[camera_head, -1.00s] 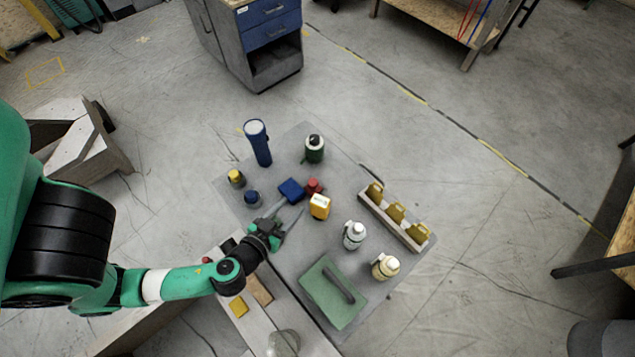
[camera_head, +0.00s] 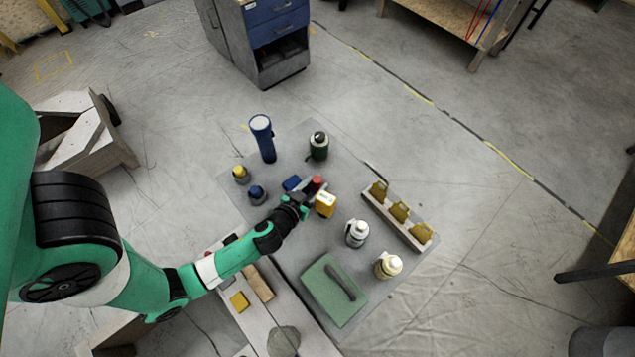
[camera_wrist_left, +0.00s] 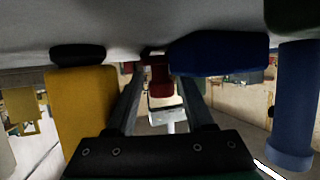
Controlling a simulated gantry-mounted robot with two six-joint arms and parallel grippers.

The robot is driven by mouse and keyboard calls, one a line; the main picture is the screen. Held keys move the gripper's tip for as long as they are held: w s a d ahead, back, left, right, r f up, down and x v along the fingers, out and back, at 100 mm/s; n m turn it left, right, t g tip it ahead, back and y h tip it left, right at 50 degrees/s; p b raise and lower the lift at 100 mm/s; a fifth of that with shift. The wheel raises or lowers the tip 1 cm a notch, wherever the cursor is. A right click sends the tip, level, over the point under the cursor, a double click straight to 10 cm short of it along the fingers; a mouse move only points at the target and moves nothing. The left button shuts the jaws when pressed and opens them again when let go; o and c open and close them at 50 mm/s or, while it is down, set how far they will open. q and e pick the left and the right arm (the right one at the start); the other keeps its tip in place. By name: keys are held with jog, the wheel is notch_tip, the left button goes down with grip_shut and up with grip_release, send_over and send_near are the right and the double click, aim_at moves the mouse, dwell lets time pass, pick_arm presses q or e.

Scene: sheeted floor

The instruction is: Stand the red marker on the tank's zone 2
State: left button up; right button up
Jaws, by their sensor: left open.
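The red marker (camera_head: 317,182) is a short red piece standing on the grey sheet near its middle. My left gripper (camera_head: 309,193) is low over the sheet, with its open fingers reaching to the red marker. In the left wrist view, which looks upside down, the red marker (camera_wrist_left: 158,80) shows between the two fingers of the left gripper (camera_wrist_left: 157,92), near their tips. I cannot tell if they touch it. I cannot make out which object is the tank, and no zone numbers are readable. My right gripper is not in view.
A yellow box (camera_head: 325,204) and a blue block (camera_head: 291,183) flank the marker closely. A tall blue cylinder (camera_head: 263,140), green bottle (camera_head: 318,147), white bottles, a rack with yellow pieces (camera_head: 417,240) and a green slab (camera_head: 323,292) stand around. Bare sheet lies right of the green bottle.

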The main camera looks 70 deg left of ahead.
pick_arm(q)
grip_shut()
jog(key=shift+r, duration=0.1)
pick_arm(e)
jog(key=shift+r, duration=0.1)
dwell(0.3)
